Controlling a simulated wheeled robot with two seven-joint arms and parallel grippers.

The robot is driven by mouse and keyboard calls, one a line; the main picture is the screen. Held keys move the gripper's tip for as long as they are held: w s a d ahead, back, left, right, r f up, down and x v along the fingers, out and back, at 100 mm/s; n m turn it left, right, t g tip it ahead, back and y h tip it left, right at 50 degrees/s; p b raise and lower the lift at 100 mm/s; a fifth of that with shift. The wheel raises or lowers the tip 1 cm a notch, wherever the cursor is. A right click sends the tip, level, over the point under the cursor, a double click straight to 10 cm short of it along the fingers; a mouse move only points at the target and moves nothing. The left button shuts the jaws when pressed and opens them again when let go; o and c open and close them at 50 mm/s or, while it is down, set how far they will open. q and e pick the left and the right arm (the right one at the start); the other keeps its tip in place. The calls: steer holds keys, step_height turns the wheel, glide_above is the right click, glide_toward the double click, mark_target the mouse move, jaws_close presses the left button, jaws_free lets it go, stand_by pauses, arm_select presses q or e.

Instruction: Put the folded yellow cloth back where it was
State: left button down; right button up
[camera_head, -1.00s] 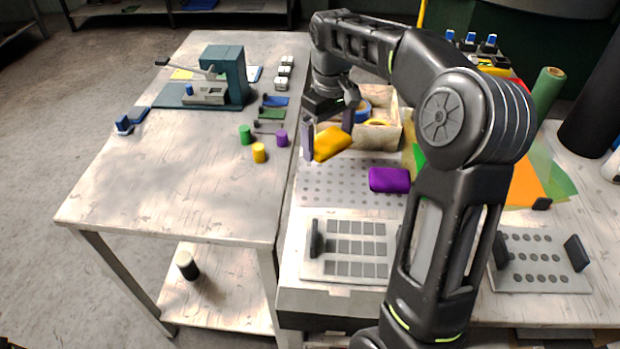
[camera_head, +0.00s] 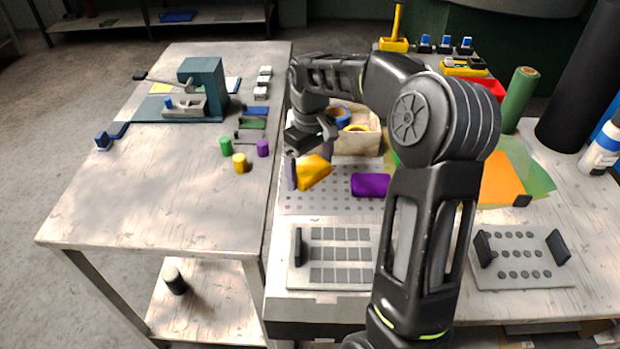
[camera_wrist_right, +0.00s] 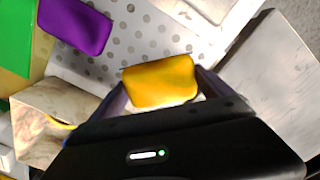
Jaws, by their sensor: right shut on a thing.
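The folded yellow cloth (camera_head: 313,172) is between the fingers of my right gripper (camera_head: 308,170), over the left part of the dotted perforated plate (camera_head: 330,203). In the right wrist view the cloth (camera_wrist_right: 160,82) lies between the two fingertips of the gripper (camera_wrist_right: 162,88), which is shut on it. The dotted plate (camera_wrist_right: 150,35) is beyond the cloth there. I cannot tell whether the cloth touches the plate. A folded purple cloth (camera_head: 370,185) lies on the plate to the right; it also shows in the right wrist view (camera_wrist_right: 75,25). My left gripper is out of view.
A box with tape rolls (camera_head: 363,141) stands behind the plate. A slotted plate with a dark handle (camera_head: 337,260) is in front. The left table holds a teal press (camera_head: 203,88) and small coloured cylinders (camera_head: 239,163). My right arm covers part of the right side.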

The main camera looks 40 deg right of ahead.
mark_target(309, 167)
steer(key=shift+f, duration=1.9)
steer(key=shift+f, duration=0.1)
steer(key=o, duration=1.1)
steer(key=shift+c, duration=0.2)
step_height(309, 167, up, 12)
steer(key=shift+r, duration=0.15)
steer(key=shift+a, duration=0.1)
